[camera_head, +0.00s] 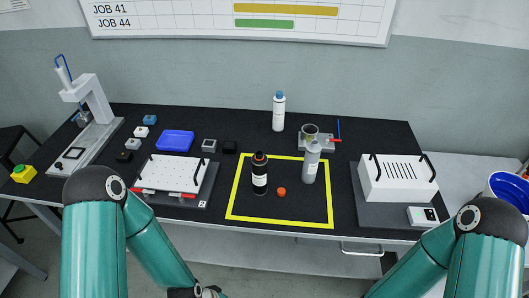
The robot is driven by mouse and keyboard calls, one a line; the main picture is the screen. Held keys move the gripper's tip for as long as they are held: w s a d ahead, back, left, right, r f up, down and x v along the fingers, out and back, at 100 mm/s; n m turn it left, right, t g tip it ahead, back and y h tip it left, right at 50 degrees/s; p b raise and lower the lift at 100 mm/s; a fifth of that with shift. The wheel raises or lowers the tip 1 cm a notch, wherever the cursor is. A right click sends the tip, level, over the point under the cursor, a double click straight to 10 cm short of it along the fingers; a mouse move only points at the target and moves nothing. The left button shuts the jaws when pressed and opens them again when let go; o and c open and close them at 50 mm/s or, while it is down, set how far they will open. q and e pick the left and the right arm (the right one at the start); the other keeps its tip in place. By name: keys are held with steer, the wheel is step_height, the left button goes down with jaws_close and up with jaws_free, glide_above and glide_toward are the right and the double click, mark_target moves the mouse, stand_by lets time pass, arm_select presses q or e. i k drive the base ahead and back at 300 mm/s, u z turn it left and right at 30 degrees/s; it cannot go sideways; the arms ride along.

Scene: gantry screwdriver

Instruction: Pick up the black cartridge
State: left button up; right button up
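A dark bottle with a white label (260,174) stands upright inside a yellow taped square (285,224) on the black table. Two small black blocks lie on the table: one (124,156) at the left, and one (229,147) near the middle, right of a grey block (209,145). I cannot tell for sure which black thing is the cartridge. My two teal arms show at the bottom left and bottom right, bent downward. Neither gripper's fingers are in view. Nothing is seen held.
A grey bottle (311,163) and an orange cap (281,192) share the square. A white bottle (279,112) stands behind. A blue tray (175,141), white fixtures (178,173) (398,180) and a gantry stand (92,100) flank it. The square's front is clear.

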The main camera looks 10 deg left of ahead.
mark_target(259, 160)
steer(key=z, duration=1.7)
steer(key=i, duration=0.1)
steer(key=u, duration=2.95)
steer(key=k, duration=0.75)
steer(key=z, duration=0.15)
steer(key=i, duration=1.15)
steer(key=z, duration=0.05)
